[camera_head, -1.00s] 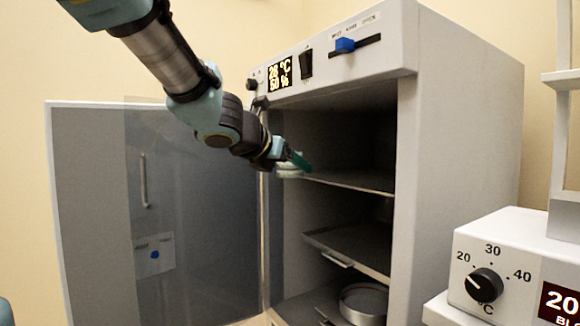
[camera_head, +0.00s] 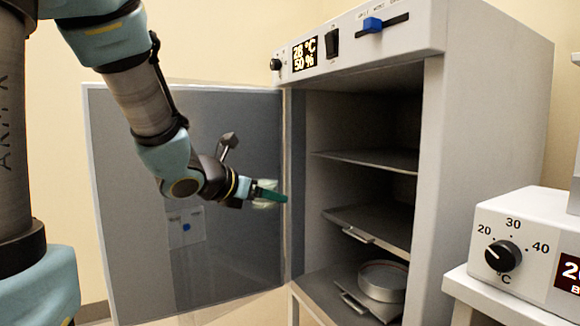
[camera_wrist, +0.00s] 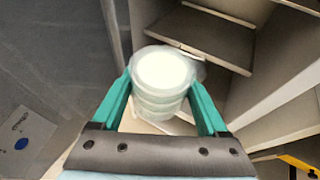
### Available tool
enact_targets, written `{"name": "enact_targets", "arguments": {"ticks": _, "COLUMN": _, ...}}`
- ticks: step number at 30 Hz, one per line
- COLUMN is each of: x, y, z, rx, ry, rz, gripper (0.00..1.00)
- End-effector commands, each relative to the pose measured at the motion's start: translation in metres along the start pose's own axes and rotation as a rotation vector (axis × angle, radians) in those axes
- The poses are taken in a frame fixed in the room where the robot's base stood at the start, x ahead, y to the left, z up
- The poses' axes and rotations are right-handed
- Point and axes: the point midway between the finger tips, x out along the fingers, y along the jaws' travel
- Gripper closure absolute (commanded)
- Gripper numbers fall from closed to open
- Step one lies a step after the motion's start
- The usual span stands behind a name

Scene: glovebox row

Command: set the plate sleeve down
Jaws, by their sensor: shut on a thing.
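The plate sleeve is a pale, translucent stack of round plates (camera_wrist: 163,72), held between the two green fingers of my gripper (camera_wrist: 162,95) in the wrist view. My gripper is shut on it. In the head view my gripper (camera_head: 262,193) is in front of the open door, left of the cabinet opening, with the sleeve (camera_head: 267,201) partly hidden behind the fingers. The cabinet's upper shelf (camera_head: 375,159), middle shelf (camera_head: 375,224) and lower shelf (camera_head: 325,289) are to the right of my gripper. I cannot see anything under the sleeve.
The cabinet door (camera_head: 120,210) stands wide open to the left. A round metal dish (camera_head: 384,281) sits on the lower shelf. The upper and middle shelves look bare where visible. A white device with a dial (camera_head: 503,255) stands at the right, close to the cabinet.

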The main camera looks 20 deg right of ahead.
Motion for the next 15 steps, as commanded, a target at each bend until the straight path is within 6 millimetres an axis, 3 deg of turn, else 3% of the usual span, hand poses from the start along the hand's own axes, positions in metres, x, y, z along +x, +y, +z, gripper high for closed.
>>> {"name": "enact_targets", "arguments": {"ticks": 1, "x": -0.002, "y": 0.015, "z": -0.028, "rx": -0.015, "ry": 0.012, "rz": 0.007, "gripper": 0.87}}
{"name": "enact_targets", "arguments": {"ticks": 6, "x": -0.013, "y": 0.060, "z": -0.107, "rx": -0.016, "ry": 0.013, "rz": 0.009, "gripper": 0.87}}
{"name": "enact_targets", "arguments": {"ticks": 15, "x": -0.027, "y": 0.119, "z": -0.213, "rx": -0.011, "ry": 0.007, "rz": 0.009, "gripper": 0.87}}
